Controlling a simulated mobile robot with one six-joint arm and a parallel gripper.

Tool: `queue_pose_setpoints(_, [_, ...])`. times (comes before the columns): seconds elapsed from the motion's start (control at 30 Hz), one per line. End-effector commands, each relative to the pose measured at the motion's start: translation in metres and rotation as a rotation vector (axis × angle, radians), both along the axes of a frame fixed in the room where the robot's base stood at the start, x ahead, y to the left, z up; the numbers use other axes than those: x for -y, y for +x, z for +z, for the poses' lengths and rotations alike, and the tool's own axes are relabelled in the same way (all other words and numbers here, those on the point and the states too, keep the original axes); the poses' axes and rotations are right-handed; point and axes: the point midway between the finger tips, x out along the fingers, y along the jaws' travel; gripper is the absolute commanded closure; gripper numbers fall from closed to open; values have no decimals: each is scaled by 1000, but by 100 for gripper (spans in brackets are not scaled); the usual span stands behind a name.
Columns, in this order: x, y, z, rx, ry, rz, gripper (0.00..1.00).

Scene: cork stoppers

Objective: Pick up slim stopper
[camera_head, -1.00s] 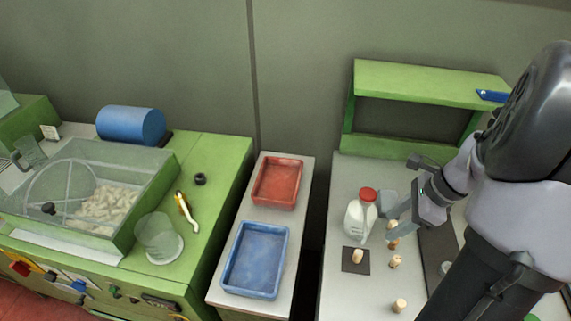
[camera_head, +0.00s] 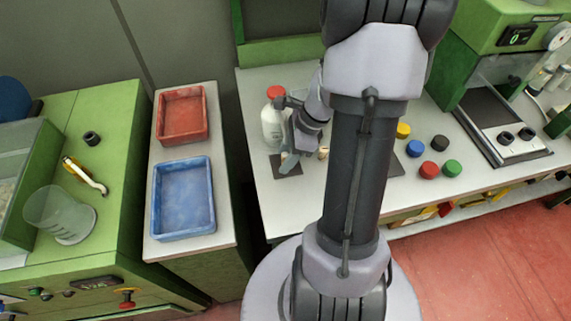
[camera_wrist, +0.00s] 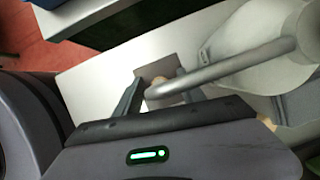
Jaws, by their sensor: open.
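Pale cork stoppers stand on the white bench. In the wrist view, one stopper (camera_wrist: 158,80) shows on a dark mat (camera_wrist: 172,94), partly hidden behind a bent grey tube (camera_wrist: 220,70). Another stopper (camera_wrist: 268,123) shows only in part near the right edge. My gripper (camera_wrist: 163,90) is open, its fingers either side of the mat stopper; I cannot tell if they touch it. In the head view, my gripper (camera_head: 291,157) is low over the mat (camera_head: 283,169) and hides that stopper. One stopper (camera_head: 323,153) peeks out to its right. I cannot tell which stopper is slim.
A white bottle (camera_head: 271,130) with a red cap stands close behind my gripper. Yellow, black, red and green caps (camera_head: 429,170) lie right of my arm. A red tray (camera_head: 182,115) and a blue tray (camera_head: 184,200) sit on the left bench. A balance (camera_head: 505,130) stands at right.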

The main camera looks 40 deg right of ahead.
Motion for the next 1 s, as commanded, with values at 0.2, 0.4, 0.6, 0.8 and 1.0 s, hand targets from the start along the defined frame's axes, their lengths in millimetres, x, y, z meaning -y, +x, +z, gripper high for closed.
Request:
queue_pose_setpoints(0.2, [-1, 2, -4, 0, -2, 1, 53])
queue_pose_setpoints(0.4, [-1, 1, -4, 1, -1, 1, 92])
queue_pose_setpoints(0.6, [-1, 1, -4, 0, 0, 1, 100])
queue_pose_setpoints(0.8, [-1, 2, -4, 0, 0, 1, 100])
queue_pose_setpoints(1.0, [0, 5, 4, 0, 0, 7, 100])
